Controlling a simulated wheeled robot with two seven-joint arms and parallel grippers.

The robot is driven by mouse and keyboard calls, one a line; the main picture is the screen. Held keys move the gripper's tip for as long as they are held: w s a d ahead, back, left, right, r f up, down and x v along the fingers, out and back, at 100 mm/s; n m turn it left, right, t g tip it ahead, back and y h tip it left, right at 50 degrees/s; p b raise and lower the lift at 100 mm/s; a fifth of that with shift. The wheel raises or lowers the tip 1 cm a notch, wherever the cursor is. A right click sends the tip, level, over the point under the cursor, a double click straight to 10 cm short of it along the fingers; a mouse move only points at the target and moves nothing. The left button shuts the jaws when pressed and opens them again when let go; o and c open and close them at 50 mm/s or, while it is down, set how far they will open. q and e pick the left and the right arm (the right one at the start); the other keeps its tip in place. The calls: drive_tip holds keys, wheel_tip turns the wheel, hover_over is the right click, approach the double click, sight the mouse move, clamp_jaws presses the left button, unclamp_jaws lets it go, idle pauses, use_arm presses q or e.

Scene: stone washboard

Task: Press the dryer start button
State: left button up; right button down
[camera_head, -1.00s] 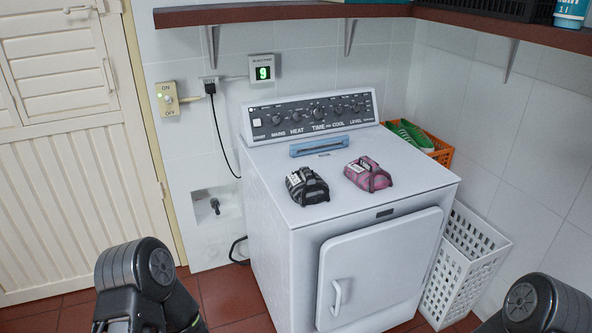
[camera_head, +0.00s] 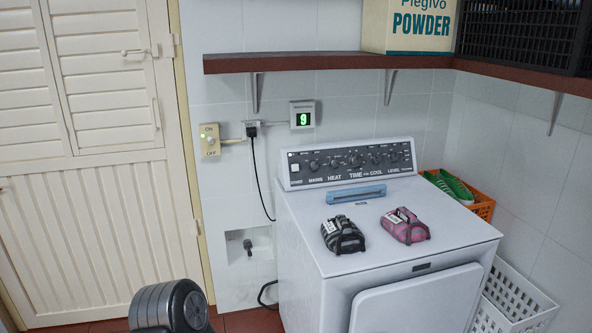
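The white dryer (camera_head: 420,240) stands against the tiled back wall, with its front door shut. Its dark control panel (camera_head: 350,163) runs along the back top edge with a row of knobs. The start button (camera_head: 295,167) is a small white square at the panel's left end, above a label that is too small to read clearly. Part of my own arm shows at the bottom left, but neither gripper is in view.
A blue bar-like item (camera_head: 356,194), a black bag (camera_head: 342,235) and a pink bag (camera_head: 405,226) lie on the dryer top. A brown shelf (camera_head: 330,62) overhangs the back wall. An ON/OFF switch (camera_head: 210,140) and green display (camera_head: 302,115) are on the wall.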

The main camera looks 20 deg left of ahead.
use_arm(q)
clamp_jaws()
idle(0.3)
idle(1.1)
